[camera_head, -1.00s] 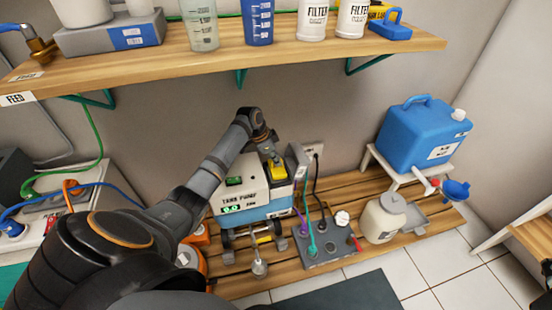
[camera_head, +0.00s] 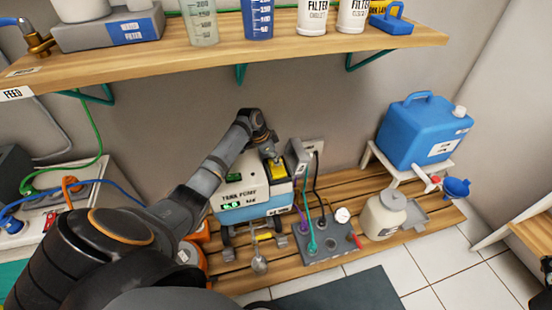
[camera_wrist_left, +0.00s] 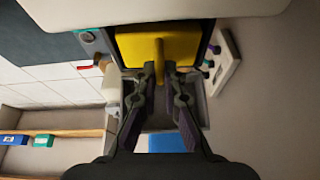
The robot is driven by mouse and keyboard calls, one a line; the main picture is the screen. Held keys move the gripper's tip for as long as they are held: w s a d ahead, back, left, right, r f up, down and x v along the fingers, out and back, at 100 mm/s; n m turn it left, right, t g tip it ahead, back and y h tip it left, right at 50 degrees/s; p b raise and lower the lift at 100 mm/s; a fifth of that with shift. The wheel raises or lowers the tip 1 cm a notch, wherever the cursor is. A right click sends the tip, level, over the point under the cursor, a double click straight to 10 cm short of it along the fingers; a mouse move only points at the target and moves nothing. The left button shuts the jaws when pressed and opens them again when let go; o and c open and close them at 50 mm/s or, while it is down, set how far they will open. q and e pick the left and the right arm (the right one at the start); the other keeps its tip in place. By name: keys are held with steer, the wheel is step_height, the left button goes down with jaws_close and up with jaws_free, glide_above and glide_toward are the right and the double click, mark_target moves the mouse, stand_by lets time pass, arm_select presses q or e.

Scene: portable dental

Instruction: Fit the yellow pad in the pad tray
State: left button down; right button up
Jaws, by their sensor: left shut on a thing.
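The yellow pad (camera_head: 278,170) is at the top right of the white and blue tank pump (camera_head: 240,193). In the left wrist view the pad (camera_wrist_left: 188,46) shows as a yellow block with a raised grip rib, with a dark border along its sides. My left gripper (camera_wrist_left: 160,70) is shut on that rib; in the head view the gripper (camera_head: 268,150) hides the pad's far end. The dark border may be the pad tray, but the pad covers most of it. I cannot tell whether the pad is fully seated. My right gripper is not in view.
A grey upright box (camera_head: 297,158) stands close to the pad's right. A grey panel with cables (camera_head: 325,245), a cream jar (camera_head: 384,215) and a blue water can (camera_head: 425,133) are farther right. A wooden shelf (camera_head: 300,45) with bottles runs above.

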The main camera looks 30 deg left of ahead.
arm_select(q)
steer(key=shift+f, duration=0.5)
steer(key=c, duration=1.4)
jaws_free()
steer(key=v, duration=1.2)
